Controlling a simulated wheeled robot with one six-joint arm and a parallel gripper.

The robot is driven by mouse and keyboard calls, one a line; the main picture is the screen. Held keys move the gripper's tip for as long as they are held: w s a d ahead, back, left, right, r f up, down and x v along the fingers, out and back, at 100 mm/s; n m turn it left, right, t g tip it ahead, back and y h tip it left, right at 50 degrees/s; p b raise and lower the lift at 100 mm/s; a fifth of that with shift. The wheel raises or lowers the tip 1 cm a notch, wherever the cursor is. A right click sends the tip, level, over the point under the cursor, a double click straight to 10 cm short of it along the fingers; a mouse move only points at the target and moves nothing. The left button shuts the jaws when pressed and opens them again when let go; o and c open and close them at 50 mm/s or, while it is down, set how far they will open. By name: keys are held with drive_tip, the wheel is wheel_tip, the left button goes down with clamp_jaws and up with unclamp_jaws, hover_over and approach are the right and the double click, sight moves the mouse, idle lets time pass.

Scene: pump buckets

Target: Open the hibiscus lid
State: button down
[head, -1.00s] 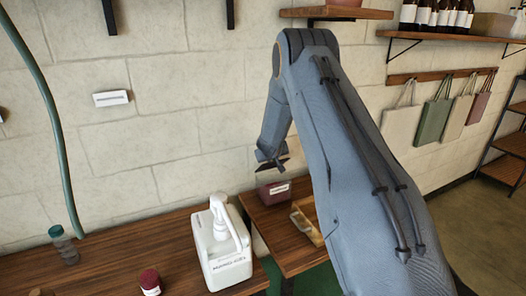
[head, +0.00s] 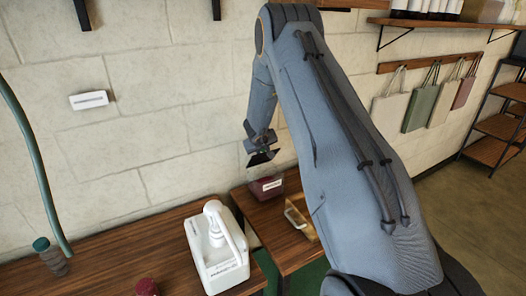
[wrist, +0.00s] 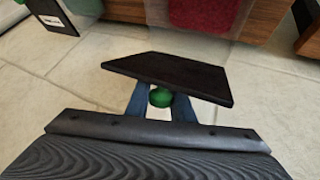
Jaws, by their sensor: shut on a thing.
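A maroon bucket (head: 270,189) with a white label stands on the dark wooden table at the wall in the head view; the label is too small to read. My gripper (wrist: 160,98) is shut on a green knob on a dark, flat, square lid (wrist: 178,76). The fingers lie on either side of the knob. In the head view the lid (head: 262,158) is held tilted in the air above the bucket, apart from it.
A white pump container (head: 219,262) stands left of the bucket on a nearer table. A small wooden tray (head: 300,222) lies right of the bucket, partly behind my arm. A green-capped bottle (head: 50,258) and a dark red item (head: 146,287) stand farther left. Bags (head: 420,108) hang at the right.

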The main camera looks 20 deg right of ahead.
sight(261, 155)
drive_tip(key=shift+s+d+f, duration=0.1)
drive_tip(key=c, duration=1.6)
unclamp_jaws()
drive_tip(key=shift+c, duration=0.2)
drive_tip(key=shift+o, duration=0.3)
drive_tip(key=shift+b+v, duration=0.7)
drive_tip(key=shift+v, duration=3.25)
